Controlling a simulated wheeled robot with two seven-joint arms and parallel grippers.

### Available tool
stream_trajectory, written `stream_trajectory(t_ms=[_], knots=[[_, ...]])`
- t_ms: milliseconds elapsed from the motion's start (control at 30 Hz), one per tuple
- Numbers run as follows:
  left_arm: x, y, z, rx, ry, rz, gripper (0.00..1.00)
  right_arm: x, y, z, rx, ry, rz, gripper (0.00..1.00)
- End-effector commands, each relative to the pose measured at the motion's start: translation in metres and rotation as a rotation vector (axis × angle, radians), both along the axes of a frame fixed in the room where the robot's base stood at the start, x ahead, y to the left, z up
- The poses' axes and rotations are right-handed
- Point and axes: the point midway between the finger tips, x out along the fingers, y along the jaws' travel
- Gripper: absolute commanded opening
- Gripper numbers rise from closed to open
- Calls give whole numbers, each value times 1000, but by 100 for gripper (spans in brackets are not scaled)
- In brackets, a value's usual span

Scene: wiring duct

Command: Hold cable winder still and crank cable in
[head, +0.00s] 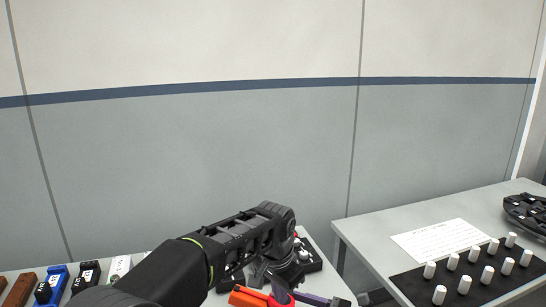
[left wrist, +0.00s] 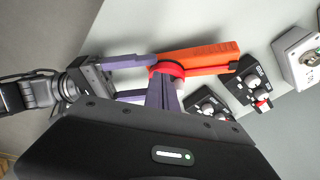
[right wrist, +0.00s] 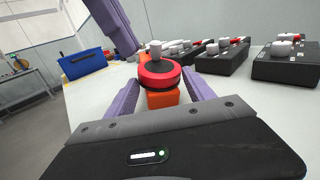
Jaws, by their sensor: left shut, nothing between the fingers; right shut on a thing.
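The cable winder has an orange body (head: 248,298) and a red round reel (head: 283,296). In the right wrist view the red reel (right wrist: 160,74) carries an upright grey crank knob (right wrist: 155,49). My right gripper (right wrist: 163,97) is shut on the orange body (right wrist: 162,100) below the reel. My left gripper (left wrist: 166,84) is shut and empty, its purple fingertips close to the reel (left wrist: 168,69). In the right wrist view its finger comes down beside the knob; I cannot tell whether it touches. I cannot make out the cable.
Black boxes with white and red knobs (right wrist: 285,64) stand on the table behind the winder. A blue box (right wrist: 82,63) stands at the left in the right wrist view. A second table (head: 370,232) at the right holds a black mat with several white pegs and a paper sheet.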

Motion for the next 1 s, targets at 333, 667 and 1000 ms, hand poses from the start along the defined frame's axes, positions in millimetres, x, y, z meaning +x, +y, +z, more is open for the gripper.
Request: stream_trajectory(t_ms=[333, 667, 1000], knots=[[2, -1, -1, 0, 0, 0, 0, 0, 0, 1, 1, 0, 0, 10], [2, 0, 0, 0, 0, 0, 0, 0, 0, 1, 1, 0, 0, 10], [4, 4, 1, 0, 0, 0, 0, 0, 0, 1, 1, 0, 0, 10]])
